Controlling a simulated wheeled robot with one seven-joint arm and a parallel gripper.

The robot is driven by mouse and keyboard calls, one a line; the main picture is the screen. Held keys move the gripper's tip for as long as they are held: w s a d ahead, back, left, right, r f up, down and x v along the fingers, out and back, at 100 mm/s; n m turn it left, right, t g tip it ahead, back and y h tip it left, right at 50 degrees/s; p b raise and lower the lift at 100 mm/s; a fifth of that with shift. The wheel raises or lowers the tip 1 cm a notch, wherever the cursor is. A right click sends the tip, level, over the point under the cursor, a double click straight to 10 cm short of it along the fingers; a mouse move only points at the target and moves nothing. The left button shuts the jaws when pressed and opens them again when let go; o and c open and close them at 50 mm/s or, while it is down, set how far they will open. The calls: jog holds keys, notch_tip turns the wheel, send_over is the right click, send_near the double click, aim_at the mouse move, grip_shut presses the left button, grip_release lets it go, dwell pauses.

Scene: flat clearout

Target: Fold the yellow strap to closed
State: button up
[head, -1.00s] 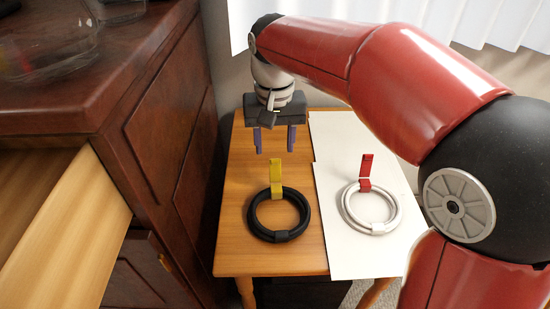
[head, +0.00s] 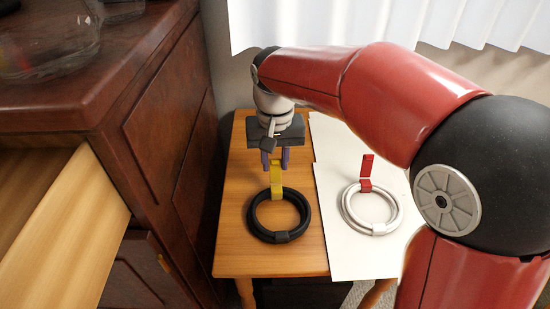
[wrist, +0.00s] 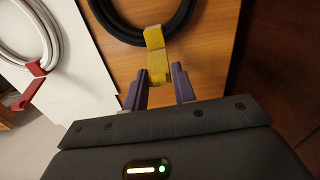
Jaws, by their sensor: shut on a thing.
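The yellow strap (head: 276,181) sits on the far side of the black cable coil (head: 252,222), with its free flap standing up from the coil. My gripper (head: 276,163) is above the back of the coil, its purple fingers on either side of the flap's upper end. In the wrist view, the yellow strap (wrist: 157,62) reaches from the black coil (wrist: 117,28) to between the fingers of my gripper (wrist: 159,82), which is shut on it. The flap's very tip is partly hidden by the gripper.
A white coil (head: 347,212) with a raised red strap (head: 366,174) lies on a white sheet (head: 350,262) at the right of the small wooden table (head: 232,240). A dark cabinet (head: 165,150) with an open drawer (head: 70,225) stands close on the left.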

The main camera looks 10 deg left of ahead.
aim_at(276, 178)
jog(key=shift+b, duration=0.35)
jog(key=shift+c, duration=0.2)
